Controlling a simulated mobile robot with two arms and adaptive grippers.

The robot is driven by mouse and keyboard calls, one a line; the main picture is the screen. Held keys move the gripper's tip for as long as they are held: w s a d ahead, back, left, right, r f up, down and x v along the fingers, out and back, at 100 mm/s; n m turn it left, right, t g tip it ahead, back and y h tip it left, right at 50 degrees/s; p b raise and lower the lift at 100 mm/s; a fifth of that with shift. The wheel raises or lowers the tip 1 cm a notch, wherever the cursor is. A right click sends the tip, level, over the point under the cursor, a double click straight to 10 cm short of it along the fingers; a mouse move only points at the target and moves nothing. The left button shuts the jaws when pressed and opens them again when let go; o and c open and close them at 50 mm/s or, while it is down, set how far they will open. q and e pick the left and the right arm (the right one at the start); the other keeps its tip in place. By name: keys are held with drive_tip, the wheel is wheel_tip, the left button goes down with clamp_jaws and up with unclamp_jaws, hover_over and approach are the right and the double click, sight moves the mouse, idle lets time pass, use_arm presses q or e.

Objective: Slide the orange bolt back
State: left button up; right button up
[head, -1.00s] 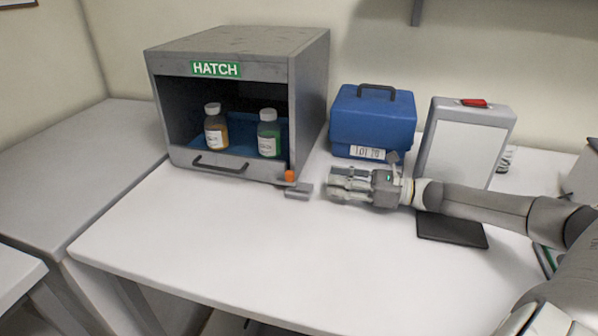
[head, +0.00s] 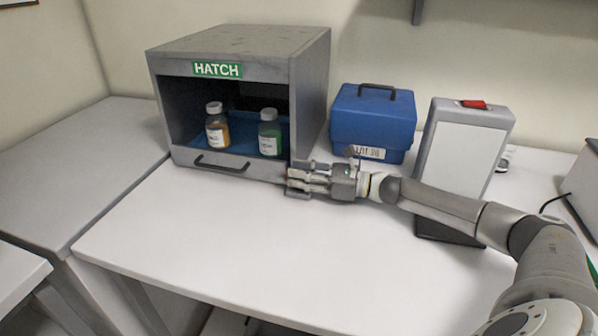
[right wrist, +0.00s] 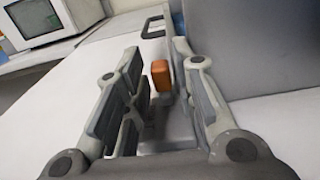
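The orange bolt (right wrist: 160,75) shows in the right wrist view as an upright orange block on a grey mount, between the two fingers. My right gripper (head: 300,180) is open at the lower right front corner of the grey hatch box (head: 235,42), with a finger on each side of the bolt (right wrist: 157,58) and gaps still visible. The hatch front is open above a low panel with a dark handle (head: 222,167). My left gripper is not in view.
An amber bottle (head: 217,130) and a green bottle (head: 269,137) stand inside the hatch box. A blue case (head: 372,120) and a grey-framed white panel (head: 464,150) stand to the right. The white table (head: 200,235) is clear in front.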

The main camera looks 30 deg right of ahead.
drive_tip(key=shift+w+a, duration=0.2)
clamp_jaws()
